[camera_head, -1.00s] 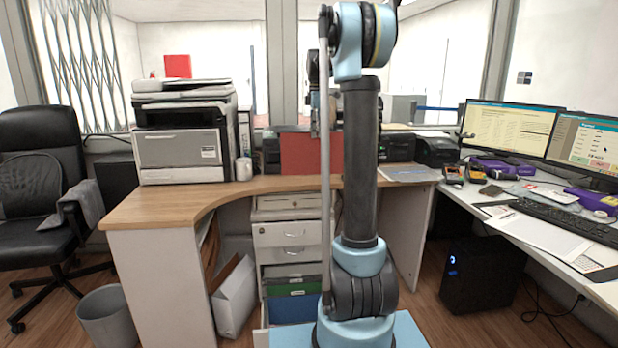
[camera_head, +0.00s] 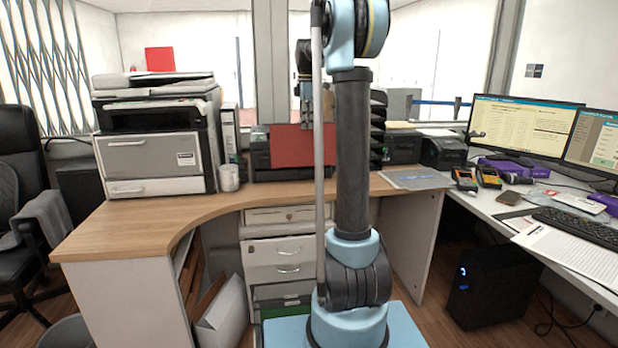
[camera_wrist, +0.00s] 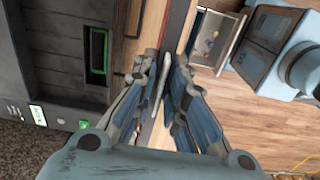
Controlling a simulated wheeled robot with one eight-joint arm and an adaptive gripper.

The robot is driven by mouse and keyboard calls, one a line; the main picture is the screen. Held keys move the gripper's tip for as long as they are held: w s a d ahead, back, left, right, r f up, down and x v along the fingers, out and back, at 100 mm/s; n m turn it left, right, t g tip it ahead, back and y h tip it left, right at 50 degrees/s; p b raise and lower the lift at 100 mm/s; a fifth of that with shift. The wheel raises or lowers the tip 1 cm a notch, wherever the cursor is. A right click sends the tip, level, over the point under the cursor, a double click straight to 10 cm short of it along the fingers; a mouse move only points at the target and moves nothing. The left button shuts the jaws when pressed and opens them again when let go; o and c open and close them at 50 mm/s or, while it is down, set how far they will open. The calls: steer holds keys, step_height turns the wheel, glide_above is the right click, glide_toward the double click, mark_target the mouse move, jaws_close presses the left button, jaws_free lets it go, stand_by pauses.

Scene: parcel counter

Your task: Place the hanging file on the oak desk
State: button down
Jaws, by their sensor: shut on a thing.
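The hanging file (camera_head: 292,146) is a flat red sheet held upright above the back of the oak desk (camera_head: 125,225), in front of a dark printer. My gripper is shut on the file's thin upper part. In the wrist view my gripper (camera_wrist: 164,68) has its fingers closed together, and the file (camera_wrist: 181,24) shows edge-on as a narrow dark red strip. In the head view my arm hides part of the gripper and the file's right side. I cannot tell whether the file's lower edge touches the desktop.
A large printer (camera_head: 157,140) and a white cup (camera_head: 229,178) stand on the desk's left. Dark machines (camera_head: 440,152) stand at the back right. The curved front of the desktop is clear. White drawers (camera_head: 278,255) are below. A white desk (camera_head: 575,245) with monitors is at right.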

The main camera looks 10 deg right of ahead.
mark_target(306, 145)
step_height(306, 145, down, 10)
steer(key=shift+a+r, duration=0.1)
steer(key=shift+r, duration=0.05)
stand_by(0.4)
steer(key=c, duration=1.6)
jaws_free()
steer(key=shift+c, duration=0.2)
step_height(306, 145, up, 12)
steer(key=shift+r, duration=0.1)
